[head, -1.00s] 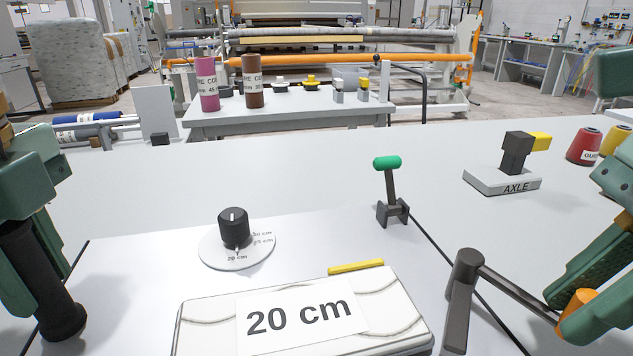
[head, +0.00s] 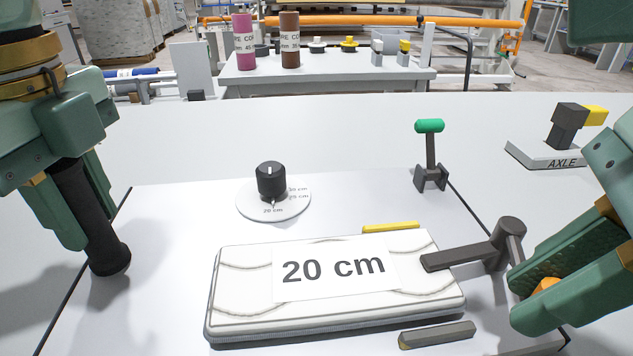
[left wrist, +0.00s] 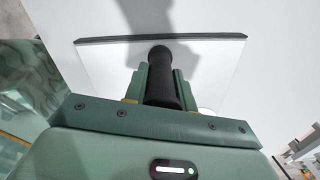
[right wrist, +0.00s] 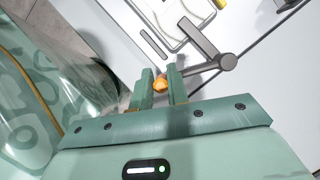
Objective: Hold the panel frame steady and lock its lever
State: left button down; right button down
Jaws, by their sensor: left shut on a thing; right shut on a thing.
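My left gripper (head: 75,190) is shut on a black upright handle (head: 108,250) at the left of the white panel frame (head: 160,225). The handle also shows between the fingers in the left wrist view (left wrist: 161,85). My right gripper (head: 550,285) is shut on the orange grip (head: 545,289) of the dark grey lever (head: 508,235), right of the panel. The orange grip shows between the fingertips in the right wrist view (right wrist: 161,86). The lever's flat bar (head: 455,258) points left and reaches over the right edge of the white pad (head: 235,300) labelled "20 cm".
A black dial (head: 271,180) points to 20 cm. A green-topped toggle (head: 430,150) stands upright behind the lever. A grey bar (head: 437,335) lies in front of the pad and a yellow strip (head: 390,227) behind it. The AXLE stand (head: 550,153) is at back right.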

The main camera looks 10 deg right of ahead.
pick_arm(q)
jog(key=shift+f, duration=0.2)
pick_arm(e)
jog(key=shift+w+a+f, duration=0.1)
jog(key=shift+a+f, duration=0.1)
jog(key=shift+a, duration=0.05)
jog(key=c, duration=1.4)
grip_release()
jog(key=shift+r, duration=0.1)
jog(key=shift+o, duration=0.2)
jog(key=v, duration=1.2)
